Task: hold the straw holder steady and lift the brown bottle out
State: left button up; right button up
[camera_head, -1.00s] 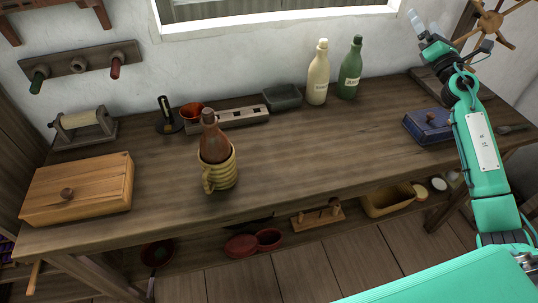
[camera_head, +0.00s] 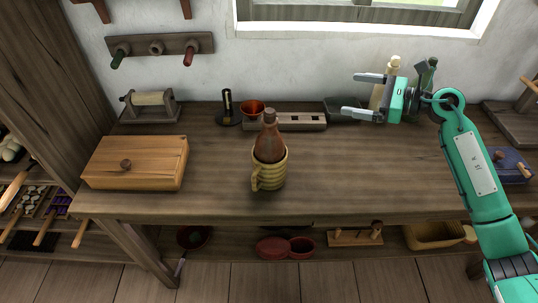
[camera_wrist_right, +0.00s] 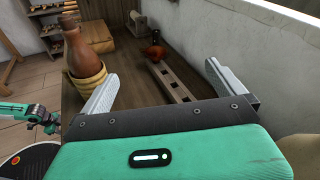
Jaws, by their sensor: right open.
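The brown bottle (camera_head: 269,140) stands upright in the straw holder (camera_head: 271,172), a yellowish ribbed cup with a handle at its left front, on the table. The holder hides the bottle's lower part. In the right wrist view the bottle (camera_wrist_right: 82,50) and holder (camera_wrist_right: 88,86) show at the left, beyond the left finger. My right gripper (camera_head: 350,95) is open and empty above the back right of the table, its fingers pointing left, apart from both. Part of my left arm (camera_wrist_right: 28,114) shows at the left edge of the right wrist view; its jaw state is unclear.
A wooden box (camera_head: 135,163) stands left on the table (camera_head: 370,170). Two bottles stand behind my right gripper. The table right of the holder is clear.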

aim_at(271, 175)
jog(key=s+a+f+n+g, duration=0.1)
jog(key=s+a+f+g, duration=0.1)
jog(key=s+a+f, duration=0.1)
jog(key=s+a+f+n+g, duration=0.1)
jog(key=s+a+f+g, duration=0.1)
jog(key=s+a+f, duration=0.2)
jog(key=s+a+f+n+g, duration=0.1)
jog(key=s+a+f+g, duration=0.2)
jog(key=f, duration=0.4)
jog(key=shift+s+a+f, duration=0.1)
jog(key=shift+s+a, duration=0.15)
jog(key=shift+a, duration=0.35)
jog(key=shift+s+a+f, duration=0.1)
jog(key=shift+s+a, duration=0.1)
jog(key=shift+a, duration=0.35)
jog(key=x, duration=0.9)
jog(key=shift+a, duration=0.4)
jog(key=c, duration=0.8)
jog(key=shift+o, duration=0.2)
jog(key=o, duration=0.8)
jog(key=shift+c, duration=0.2)
jog(key=c, duration=0.8)
jog(key=shift+c, duration=0.2)
